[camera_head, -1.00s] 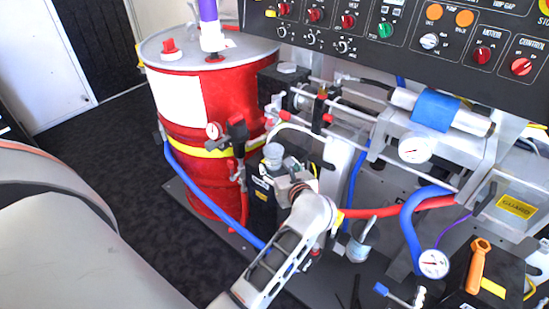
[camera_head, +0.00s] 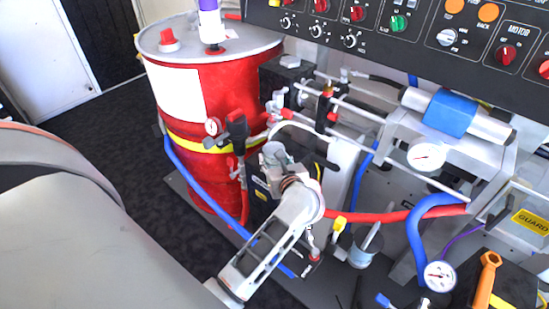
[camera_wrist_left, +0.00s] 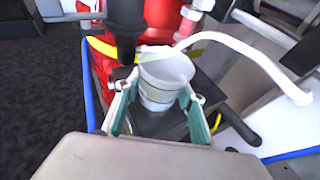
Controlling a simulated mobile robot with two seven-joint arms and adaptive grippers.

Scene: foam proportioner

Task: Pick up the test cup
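A small whitish-grey cup (camera_wrist_left: 165,72) sits above a black block in the left wrist view. In the head view a grey cup-like shape (camera_head: 275,155) shows at the same place, partly covered by my left gripper (camera_head: 284,168). The left gripper's two teal-padded fingers (camera_wrist_left: 158,98) stand apart, one on each side of the cup's lower part. I cannot tell whether the pads touch it. A second grey cup (camera_head: 359,257) with a stick in it stands lower right, clear of the gripper. My right gripper is not in view.
A red drum (camera_head: 215,95) stands behind on the left. A black control panel (camera_head: 420,40) overhangs the back right. Hoses, rods and a dial gauge (camera_head: 427,157) crowd the right side. A black-handled part (camera_wrist_left: 125,25) rises close to the cup.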

